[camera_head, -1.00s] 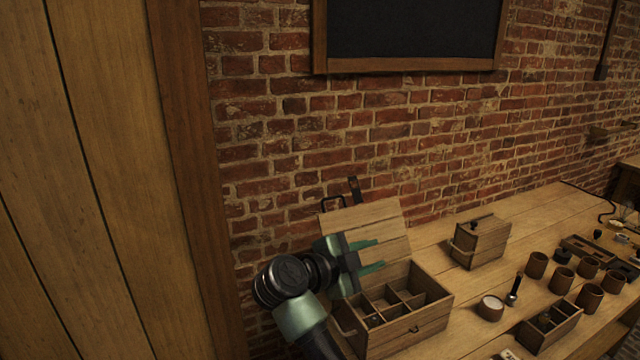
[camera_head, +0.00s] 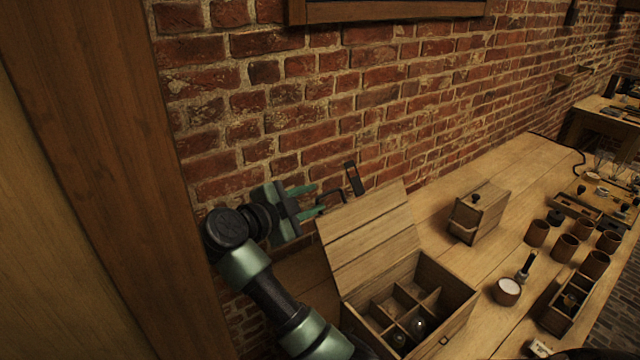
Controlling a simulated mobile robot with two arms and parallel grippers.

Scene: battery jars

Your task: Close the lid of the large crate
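The large wooden crate (camera_head: 450,327) stands on the workbench with its top open. Its plank lid (camera_head: 372,240) is raised and leans back on the side toward the brick wall. Inside are wooden dividers, with glass jars (camera_head: 418,326) in the near compartments.
A smaller closed wooden box (camera_head: 478,218) stands behind the crate to the right. A white-topped cup (camera_head: 507,291), several brown cups (camera_head: 565,247) and a small open box (camera_head: 566,302) are further right. The brick wall (camera_head: 400,120) runs close behind the lid.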

